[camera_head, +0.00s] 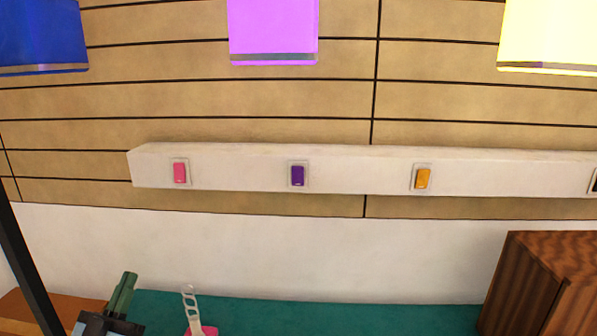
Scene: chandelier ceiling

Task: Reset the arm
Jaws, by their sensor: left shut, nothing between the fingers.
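My left gripper (124,289) shows at the lower left, its greenish fingers pointing up. The fingers are together with nothing between them. It is in front of the teal surface (300,318), well below the switch panel and apart from it. Most of my left arm is below the frame. My right gripper does not show.
A white wall panel (240,172) carries pink (180,173), purple (298,176) and orange (422,179) switches, plus a dark one cut off at right. Blue (40,35), purple (273,30) and yellow (550,35) lampshades hang above. A brown wooden box (520,285) stands lower right.

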